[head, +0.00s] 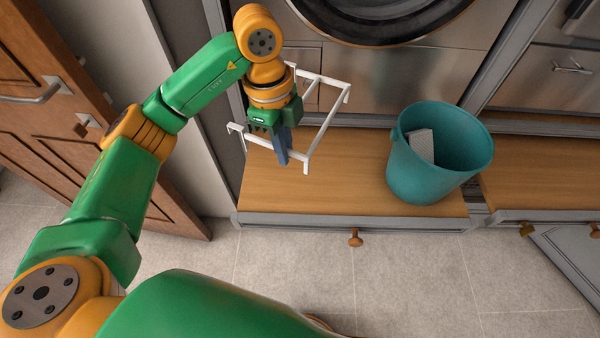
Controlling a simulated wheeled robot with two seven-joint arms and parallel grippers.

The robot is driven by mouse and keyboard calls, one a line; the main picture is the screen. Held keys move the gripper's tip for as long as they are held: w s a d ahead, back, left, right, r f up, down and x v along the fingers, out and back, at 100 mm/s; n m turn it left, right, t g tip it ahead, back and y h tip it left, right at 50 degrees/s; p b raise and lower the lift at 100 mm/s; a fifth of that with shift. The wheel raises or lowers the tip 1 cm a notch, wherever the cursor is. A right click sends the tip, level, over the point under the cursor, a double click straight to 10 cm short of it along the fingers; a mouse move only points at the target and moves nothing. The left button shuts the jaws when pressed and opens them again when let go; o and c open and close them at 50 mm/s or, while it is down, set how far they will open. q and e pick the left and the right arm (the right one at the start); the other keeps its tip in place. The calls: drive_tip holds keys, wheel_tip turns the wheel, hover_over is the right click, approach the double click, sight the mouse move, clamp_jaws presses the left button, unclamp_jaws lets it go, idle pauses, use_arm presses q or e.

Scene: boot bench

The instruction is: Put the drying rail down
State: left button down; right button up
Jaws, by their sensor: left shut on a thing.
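The drying rail (326,131) is a white frame of thin bars with short end pieces. It shows at the left end of the wooden bench top (345,195), in front of the steel appliance. My left gripper (282,150) points down at the rail's left part and is shut on it. The gripper and wrist hide part of the rail. I cannot tell whether the rail touches the bench or hangs just above it. My right gripper is not in view.
A teal bucket (408,180) with a pale block (422,145) inside stands on the bench, right of the rail. Bare bench top lies between them. A washing machine door (380,18) is behind. A brown door (75,130) stands at left. A drawer knob (355,238) sticks out in front.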

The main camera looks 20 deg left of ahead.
use_arm(q)
wheel_tip(320, 180, down, 18)
drive_tip(key=shift+r+p, duration=0.1)
drive_tip(key=shift+p, duration=0.4)
drive_tip(key=c, duration=1)
unclamp_jaws()
drive_tip(key=shift+o, duration=0.2)
drive_tip(key=shift+r, duration=0.1)
wheel_tip(320, 180, up, 12)
drive_tip(key=a+b, duration=0.1)
drive_tip(key=shift+s+a, duration=0.1)
